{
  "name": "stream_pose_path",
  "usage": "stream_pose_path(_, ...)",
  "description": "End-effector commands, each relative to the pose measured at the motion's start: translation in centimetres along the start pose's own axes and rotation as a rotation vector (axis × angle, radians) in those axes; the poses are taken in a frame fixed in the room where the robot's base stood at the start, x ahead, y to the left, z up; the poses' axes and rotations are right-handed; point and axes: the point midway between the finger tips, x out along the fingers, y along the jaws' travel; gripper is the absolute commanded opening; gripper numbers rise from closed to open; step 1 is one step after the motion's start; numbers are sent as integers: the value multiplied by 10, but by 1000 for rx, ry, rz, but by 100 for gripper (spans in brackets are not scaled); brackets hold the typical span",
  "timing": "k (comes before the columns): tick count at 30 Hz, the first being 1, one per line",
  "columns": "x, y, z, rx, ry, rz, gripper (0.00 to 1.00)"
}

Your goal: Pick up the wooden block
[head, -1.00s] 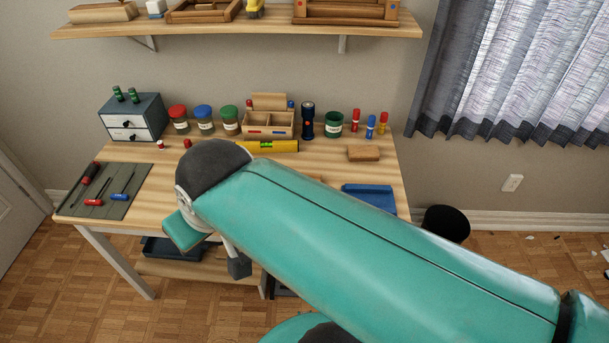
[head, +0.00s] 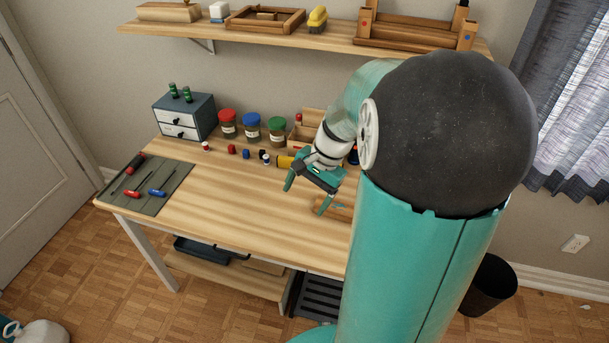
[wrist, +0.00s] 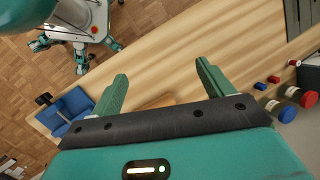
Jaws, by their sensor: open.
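A wooden block (head: 341,214) lies on the desk near its right side in the head view, partly hidden by my gripper and arm. In the wrist view, a small part of the wooden block (wrist: 160,101) shows between the finger bases, with the dark gripper bar covering the rest. My gripper (head: 305,200) is above the desk with its fingers spread and pointing down. In the wrist view my gripper (wrist: 160,72) is open, with nothing held between the fingertips. I cannot tell its exact height over the block.
The desk (head: 225,205) is clear at centre. A tool mat (head: 150,187) lies left; a drawer unit (head: 185,117) and lidded jars (head: 250,128) stand at the back. A blue tray (wrist: 68,112) is at the desk's other end. A loaded shelf (head: 250,38) hangs above.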

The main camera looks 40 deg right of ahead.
Motion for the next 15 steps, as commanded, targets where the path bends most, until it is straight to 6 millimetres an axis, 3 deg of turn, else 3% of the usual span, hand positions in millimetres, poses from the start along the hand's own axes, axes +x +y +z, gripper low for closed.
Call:
stream_pose_path(3,14,20,-38,196,-88,-67,80)
stream_pose_path(15,45,102,-149,794,-378,-397,80)
